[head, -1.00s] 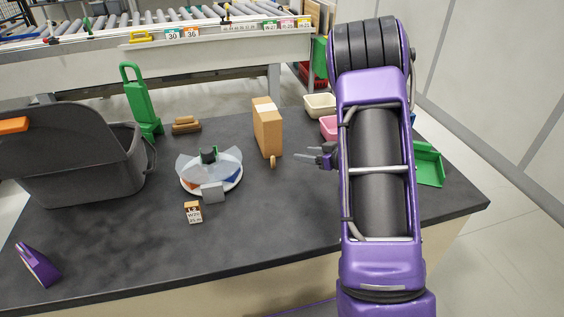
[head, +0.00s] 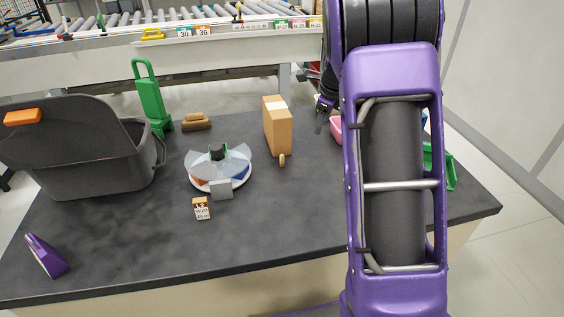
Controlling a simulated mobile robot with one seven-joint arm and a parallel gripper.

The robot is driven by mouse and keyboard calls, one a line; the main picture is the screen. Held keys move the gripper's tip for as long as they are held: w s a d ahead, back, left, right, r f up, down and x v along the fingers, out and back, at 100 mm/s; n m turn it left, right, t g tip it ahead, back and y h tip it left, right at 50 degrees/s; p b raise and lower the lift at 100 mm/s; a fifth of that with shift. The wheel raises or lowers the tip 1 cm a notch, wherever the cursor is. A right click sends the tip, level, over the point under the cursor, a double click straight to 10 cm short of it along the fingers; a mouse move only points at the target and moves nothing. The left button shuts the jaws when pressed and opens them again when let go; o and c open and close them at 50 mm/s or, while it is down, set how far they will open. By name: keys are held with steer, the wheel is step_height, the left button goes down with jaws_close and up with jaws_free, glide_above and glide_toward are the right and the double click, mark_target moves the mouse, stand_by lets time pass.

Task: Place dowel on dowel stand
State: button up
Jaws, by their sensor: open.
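I cannot tell for sure which things are the dowel and the dowel stand. A small tan wooden piece (head: 282,160) stands at the front foot of a tall cardboard box (head: 278,127); it may be the dowel. A brown wooden object (head: 196,123) lies further back on the dark table. My gripper (head: 321,120) is at the right of the box, near the back of the table, fingers pointing down. It is open, with nothing visible between the fingers. My arm hides much of the right side.
The dark table (head: 130,250) bears a grey bin (head: 90,170), a green hand-truck-shaped stand (head: 150,100), a round divided tray (head: 234,184), a small labelled box (head: 201,208) and a purple wedge (head: 45,256). A pink bin (head: 336,128) and green holder (head: 440,167) are partly hidden. The front middle is clear.

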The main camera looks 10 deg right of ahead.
steer(key=s+a+r+m+y, duration=0.1)
steer(key=a+r+m+y, duration=0.15)
steer(key=a, duration=0.45)
steer(key=b, duration=0.2)
glide_above(283, 156)
steer(key=s, duration=0.1)
step_height(283, 156, down, 10)
steer(key=f, duration=0.1)
steer(key=shift+g+y, duration=0.3)
steer(key=shift+y, duration=0.05)
steer(key=shift+w+f+b, duration=0.15)
steer(key=shift+w+f, duration=0.05)
steer(key=shift+f, duration=0.6)
steer(key=shift+w+f+b, duration=0.15)
steer(key=shift+w+f, duration=0.05)
steer(key=shift+f, duration=0.55)
steer(key=shift+w+f+b, duration=0.15)
steer(key=shift+w+f, duration=0.05)
steer(key=shift+f, duration=0.6)
steer(key=shift+c, duration=0.3)
jaws_close()
